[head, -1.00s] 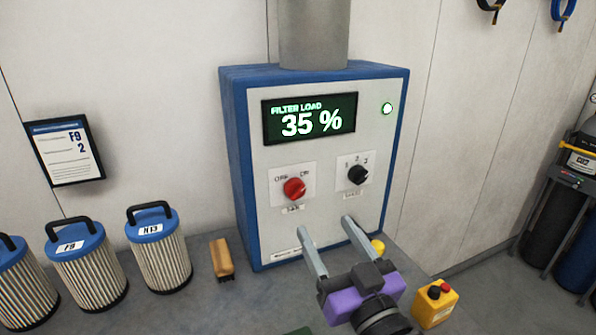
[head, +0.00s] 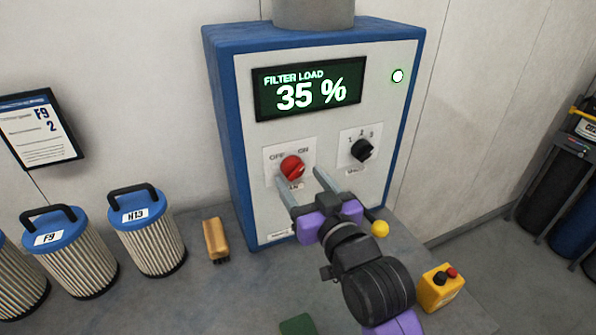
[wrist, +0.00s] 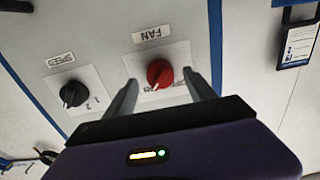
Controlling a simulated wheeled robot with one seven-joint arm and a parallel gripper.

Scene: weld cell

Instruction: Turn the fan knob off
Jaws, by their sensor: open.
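The red fan knob (head: 292,167) sits on a white plate marked OFF and ON on the grey front of the blue cabinet (head: 240,150). Its pointer looks turned toward ON. In the wrist view the red knob (wrist: 160,74) shows between the two fingers, upside down, under the FAN label. My gripper (head: 302,178) is open, with its grey fingers reaching toward the panel just below the knob. The fingertips stand to either side of it. I cannot tell whether they touch the panel.
A black speed knob (head: 362,150) is to the right. Filter cartridges (head: 150,245), a wooden brush (head: 216,240), a yellow ball-like thing (head: 380,228) and a yellow button box (head: 438,288) stand nearby.

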